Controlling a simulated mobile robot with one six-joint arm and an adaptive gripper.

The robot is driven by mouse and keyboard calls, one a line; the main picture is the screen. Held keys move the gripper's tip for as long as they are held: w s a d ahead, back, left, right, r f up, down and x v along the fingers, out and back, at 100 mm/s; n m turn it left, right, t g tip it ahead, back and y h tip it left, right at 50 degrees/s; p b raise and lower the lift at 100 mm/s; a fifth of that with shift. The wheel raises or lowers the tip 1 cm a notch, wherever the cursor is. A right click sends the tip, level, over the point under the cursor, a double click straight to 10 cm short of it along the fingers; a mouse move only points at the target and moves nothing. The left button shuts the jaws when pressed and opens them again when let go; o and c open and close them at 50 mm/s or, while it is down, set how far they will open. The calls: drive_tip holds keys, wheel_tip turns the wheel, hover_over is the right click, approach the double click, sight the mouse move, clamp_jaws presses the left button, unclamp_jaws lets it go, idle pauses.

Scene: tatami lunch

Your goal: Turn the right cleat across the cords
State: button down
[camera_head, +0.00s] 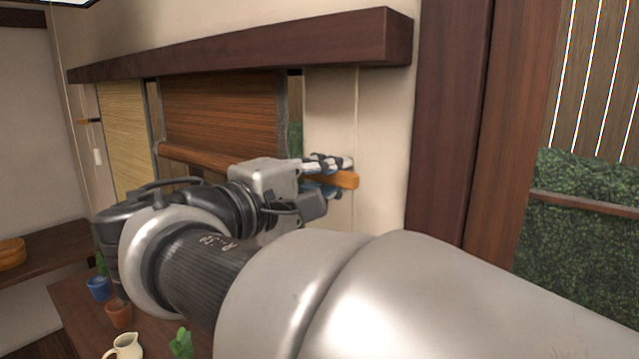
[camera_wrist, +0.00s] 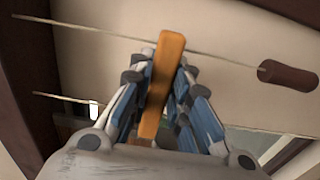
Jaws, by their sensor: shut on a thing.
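The right cleat is an orange wooden bar (camera_head: 345,180) on the beige wall, lying roughly level in the head view. It also shows long and upright in the wrist view (camera_wrist: 167,65). My gripper (camera_head: 323,177) is shut on it, with blue-padded fingers on both sides in the wrist view (camera_wrist: 164,90). A thin pale cord (camera_head: 357,115) hangs down the wall to the cleat's right end. In the wrist view the cord (camera_wrist: 85,31) runs across near the cleat's far end, towards a brown wooden toggle (camera_wrist: 288,76). I cannot tell whether it passes over or under the cleat.
A brown slatted blind (camera_head: 225,110) and a pale blind (camera_head: 123,140) hang under a dark wooden ledge (camera_head: 240,50). Another small cleat (camera_head: 90,121) is at the far left. Potted plants and a cream jug (camera_head: 123,347) stand below my arm. A dark post (camera_head: 447,120) stands right of the cleat.

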idle(0.4)
drive_tip(key=c, duration=1.5)
unclamp_jaws()
drive_tip(key=v, duration=0.7)
drive_tip(key=shift+s+a, duration=0.15)
drive_tip(key=shift+s, duration=0.05)
